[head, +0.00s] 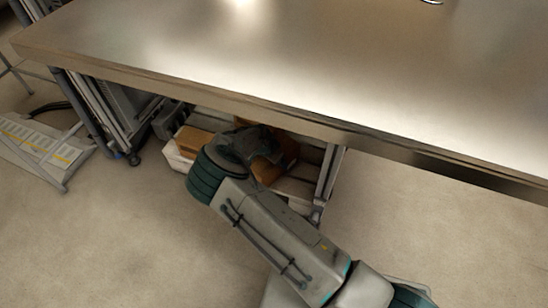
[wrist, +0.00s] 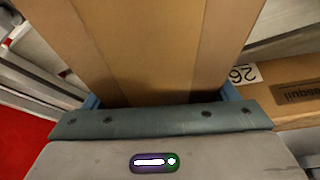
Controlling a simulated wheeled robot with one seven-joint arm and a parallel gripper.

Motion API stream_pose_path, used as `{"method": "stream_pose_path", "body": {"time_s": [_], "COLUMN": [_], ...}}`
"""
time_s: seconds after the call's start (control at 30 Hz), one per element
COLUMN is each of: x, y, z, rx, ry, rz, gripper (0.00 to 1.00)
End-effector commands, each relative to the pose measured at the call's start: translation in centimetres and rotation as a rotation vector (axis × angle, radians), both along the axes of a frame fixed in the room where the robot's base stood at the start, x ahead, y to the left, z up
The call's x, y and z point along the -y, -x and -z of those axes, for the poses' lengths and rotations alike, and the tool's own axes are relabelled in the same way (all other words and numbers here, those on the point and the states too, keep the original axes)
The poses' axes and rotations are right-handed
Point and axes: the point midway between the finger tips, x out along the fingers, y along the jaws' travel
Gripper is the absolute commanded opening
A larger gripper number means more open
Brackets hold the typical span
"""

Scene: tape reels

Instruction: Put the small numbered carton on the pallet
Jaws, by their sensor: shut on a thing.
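My gripper (head: 262,148) reaches under the metal table's front edge. In the wrist view its blue fingers (wrist: 161,99) stand on either side of a plain brown carton (wrist: 155,45) and are shut on it. That carton fills the upper middle of the wrist view, and its far end is out of frame. A white label reading "26" (wrist: 243,74) shows just right of it, on a brown box with dark print (wrist: 298,92); whether this is the numbered carton is unclear. In the head view, brown cardboard (head: 270,172) shows beside my gripper, partly hidden by it. I cannot make out a pallet for certain.
The metal table (head: 300,60) overhangs the arm. Below it, another brown box (head: 193,140) lies in or on a pale tray-like thing (head: 176,160). Metal frame posts (head: 328,175) stand close on the right. A grey folding step (head: 45,148) lies left. The front floor is clear.

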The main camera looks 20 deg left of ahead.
Motion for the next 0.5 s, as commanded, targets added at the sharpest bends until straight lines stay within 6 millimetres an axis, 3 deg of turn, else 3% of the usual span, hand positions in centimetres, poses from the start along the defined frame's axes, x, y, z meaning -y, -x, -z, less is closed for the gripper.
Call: {"method": "stream_pose_path", "body": {"time_s": [0.17, 0.2, 0.23, 0.27, 0.5], "x": [-0.02, -0.02, -0.02, -0.02, -0.03], "y": [-0.07, -0.07, -0.07, -0.07, 0.06], "z": [0.33, 0.25, 0.23, 0.23, 0.19], "rx": [0.001, 0.001, 0.001, 0.001, 0.0], "ry": [0.0, 0.0, 0.0, 0.0, 0.0], "rz": [0.0, 0.0, 0.0, 0.0, 0.0], "gripper": [0.35, 0.88, 0.97, 1.0, 1.0]}}
